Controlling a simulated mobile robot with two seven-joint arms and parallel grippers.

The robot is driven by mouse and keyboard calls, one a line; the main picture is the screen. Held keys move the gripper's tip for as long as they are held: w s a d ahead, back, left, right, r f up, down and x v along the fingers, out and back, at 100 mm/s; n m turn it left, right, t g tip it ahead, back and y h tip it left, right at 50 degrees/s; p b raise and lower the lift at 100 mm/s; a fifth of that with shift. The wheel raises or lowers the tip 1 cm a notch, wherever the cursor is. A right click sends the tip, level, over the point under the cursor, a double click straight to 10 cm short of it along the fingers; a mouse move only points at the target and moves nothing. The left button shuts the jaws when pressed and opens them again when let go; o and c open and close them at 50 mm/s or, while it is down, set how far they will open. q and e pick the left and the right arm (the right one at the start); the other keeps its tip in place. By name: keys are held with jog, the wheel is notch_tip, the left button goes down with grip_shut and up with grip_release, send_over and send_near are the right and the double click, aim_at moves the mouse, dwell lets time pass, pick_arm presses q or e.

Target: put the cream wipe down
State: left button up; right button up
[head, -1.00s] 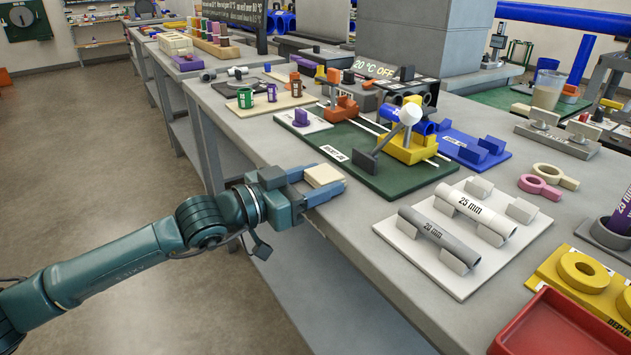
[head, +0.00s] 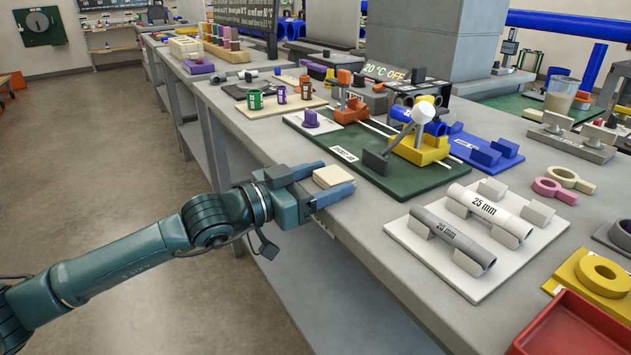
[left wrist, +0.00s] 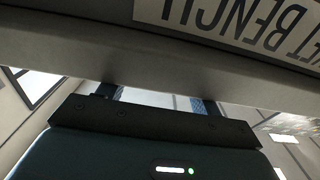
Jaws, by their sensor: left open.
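The cream wipe (head: 334,176) is a small folded pad at the near left edge of the grey bench (head: 375,262). My left gripper (head: 337,179) reaches in from the left at the bench edge. Its blue-grey fingers are open, one on each side of the wipe. I cannot tell whether either finger still touches it. In the left wrist view the gripper's body fills the bottom and the bench edge with its label (left wrist: 250,25) crosses the top. I cannot make out the wipe there. My right gripper is not in view.
Right of the wipe stand a green board (head: 375,178) with a yellow clamp and a white rack (head: 430,258) with two pipes. A red tray (head: 570,328) is at the lower right. The bench strip between wipe and white rack is bare.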

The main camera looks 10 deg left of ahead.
pick_arm(q)
jog(key=shift+s+d+f+p, duration=0.25)
jog(key=shift+f+p, duration=0.1)
jog(key=shift+p, duration=0.35)
jog(key=shift+r+p, duration=0.5)
jog(key=shift+p, duration=0.2)
jog(key=shift+s+a+f+b, duration=0.55)
jog(key=shift+s+a, duration=0.1)
jog(key=shift+a, duration=0.1)
jog(key=shift+b+v, duration=0.65)
jog(key=shift+v, duration=4.3)
jog(key=s+d+f+n+y, duration=0.1)
jog(key=s+d+f+y, duration=0.2)
jog(key=s+f, duration=0.3)
jog(key=s+d+f+n+t+y, duration=0.1)
jog(key=s+d+f+n+y, duration=0.1)
jog(key=s+d+f+y, duration=0.2)
jog(key=s+f, duration=0.3)
jog(key=f, duration=0.5)
jog(key=shift+d+f+n, duration=0.15)
jog(key=shift+d+n, duration=0.05)
jog(key=shift+n, duration=0.1)
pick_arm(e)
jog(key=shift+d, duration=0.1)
